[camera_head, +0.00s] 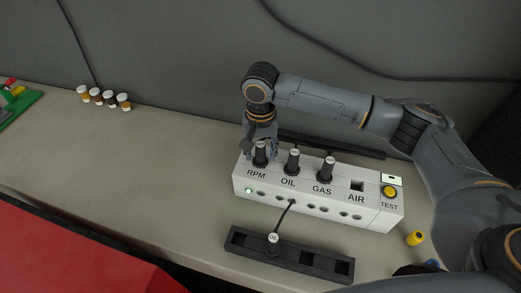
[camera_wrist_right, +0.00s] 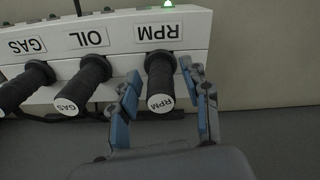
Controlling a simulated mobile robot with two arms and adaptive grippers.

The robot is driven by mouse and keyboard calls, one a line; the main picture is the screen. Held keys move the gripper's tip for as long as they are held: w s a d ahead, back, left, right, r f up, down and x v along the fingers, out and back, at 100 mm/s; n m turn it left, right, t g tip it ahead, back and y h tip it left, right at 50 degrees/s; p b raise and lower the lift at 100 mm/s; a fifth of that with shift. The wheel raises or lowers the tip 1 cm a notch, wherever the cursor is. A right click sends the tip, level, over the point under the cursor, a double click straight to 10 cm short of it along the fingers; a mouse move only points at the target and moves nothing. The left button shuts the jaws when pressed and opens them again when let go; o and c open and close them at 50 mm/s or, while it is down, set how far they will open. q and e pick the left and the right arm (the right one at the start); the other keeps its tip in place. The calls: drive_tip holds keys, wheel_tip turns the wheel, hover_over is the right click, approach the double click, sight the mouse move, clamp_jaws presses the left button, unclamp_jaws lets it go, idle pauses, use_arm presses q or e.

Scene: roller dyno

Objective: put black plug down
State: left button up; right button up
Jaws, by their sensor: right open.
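A black plug (camera_head: 261,158) marked RPM stands upright in the RPM socket of the white box (camera_head: 365,211). My right gripper (camera_head: 259,146) is open around it from above. In the right wrist view its blue-padded fingers (camera_wrist_right: 160,78) stand on both sides of the RPM plug (camera_wrist_right: 160,84), with gaps visible. A second black plug (camera_head: 292,161) stands at OIL; its end reads GAS in the wrist view (camera_wrist_right: 86,83). A third black plug (camera_head: 327,168) stands at GAS. The AIR socket (camera_head: 357,186) is empty. My left gripper is out of view.
A black tray (camera_head: 315,262) in front of the box holds another black plug (camera_head: 273,243) with a cable. A yellow button (camera_head: 389,191) is at TEST. A yellow cylinder (camera_head: 415,238) lies at right.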

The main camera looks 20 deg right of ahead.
drive_tip(key=shift+r+b, duration=0.25)
drive_tip(key=shift+b, duration=0.05)
wheel_tip(320, 180, up, 12)
drive_tip(key=b, duration=0.2)
drive_tip(key=shift+r+b, duration=0.1)
drive_tip(key=shift+b, duration=0.25)
wheel_tip(320, 180, up, 13)
drive_tip(key=p, duration=1.1)
